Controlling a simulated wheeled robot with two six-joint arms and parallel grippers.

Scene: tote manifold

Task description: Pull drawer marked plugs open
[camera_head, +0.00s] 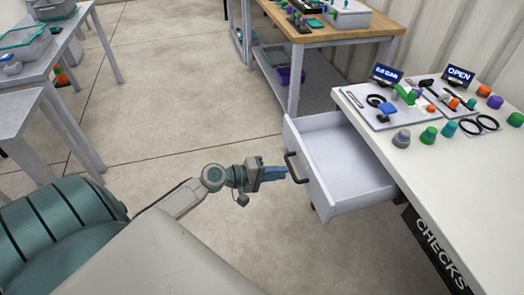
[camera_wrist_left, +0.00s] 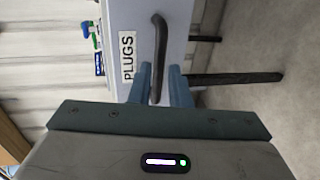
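The drawer marked PLUGS (camera_wrist_left: 180,20) stands pulled out from the white bench, and its inside (camera_head: 350,160) looks empty in the head view. Its white PLUGS label (camera_wrist_left: 127,58) shows in the left wrist view. The dark bar handle (camera_head: 291,168) is on the drawer front. My left gripper (camera_head: 286,172) is at the handle. In the left wrist view the handle (camera_wrist_left: 159,40) runs between its two blue fingers (camera_wrist_left: 160,78), which stand apart with a gap visible beside the bar. My right gripper is not in view.
The white bench (camera_head: 450,185) carries a tray (camera_head: 375,118) of small parts, coloured plugs and black rings. A drawer marked CHECKS (camera_head: 435,250) is in its near side. A wooden-topped table (camera_head: 330,33) stands behind and grey tables (camera_head: 50,75) stand left. The floor around my left arm is clear.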

